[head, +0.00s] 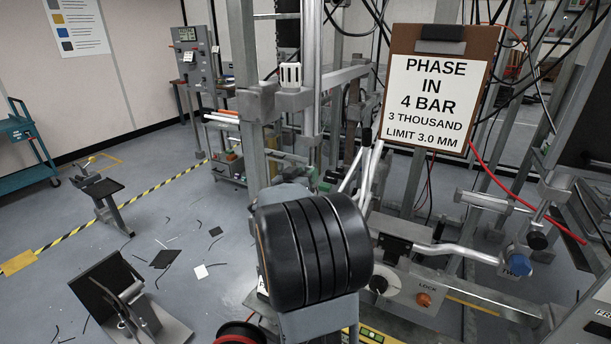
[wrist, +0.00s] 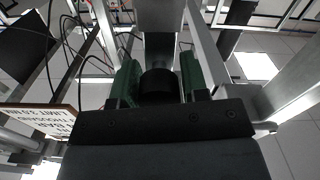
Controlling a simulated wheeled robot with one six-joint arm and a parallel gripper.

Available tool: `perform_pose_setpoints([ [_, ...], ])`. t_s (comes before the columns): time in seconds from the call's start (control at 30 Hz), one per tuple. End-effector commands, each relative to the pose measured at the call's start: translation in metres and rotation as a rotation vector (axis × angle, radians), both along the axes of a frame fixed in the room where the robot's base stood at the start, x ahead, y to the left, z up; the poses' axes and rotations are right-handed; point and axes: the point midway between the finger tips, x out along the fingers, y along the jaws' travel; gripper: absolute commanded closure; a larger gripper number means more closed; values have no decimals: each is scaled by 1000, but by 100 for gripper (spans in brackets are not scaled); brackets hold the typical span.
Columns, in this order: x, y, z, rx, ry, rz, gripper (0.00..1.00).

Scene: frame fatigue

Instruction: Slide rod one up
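Upright metal rods and posts stand in the frame behind my arm in the head view, among them a bright rod (head: 317,65). None carries a readable "one" label, so I cannot tell which is rod one. In the wrist view my gripper (wrist: 160,70) has two green pads set apart. A dark round piece (wrist: 158,86) shows between them; whether the pads press on it is unclear. A grey metal post (wrist: 158,20) rises just beyond. In the head view my arm's black joint hides most of the gripper.
A clipboard sign (head: 424,92) reading "PHASE IN 4 BAR" hangs at the right. A white slotted cap (head: 290,75) sits on a clamp left of the rod. Cables hang at upper right; debris lies on the left floor.

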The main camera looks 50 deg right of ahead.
Motion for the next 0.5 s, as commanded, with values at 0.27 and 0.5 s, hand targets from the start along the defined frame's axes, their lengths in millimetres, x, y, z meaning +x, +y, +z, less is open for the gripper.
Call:
perform_pose_setpoints([
  [0.27, 0, 0, 0, 0, 0, 0, 86],
  [0.5, 0, 0, 0, 0, 2, 0, 100],
])
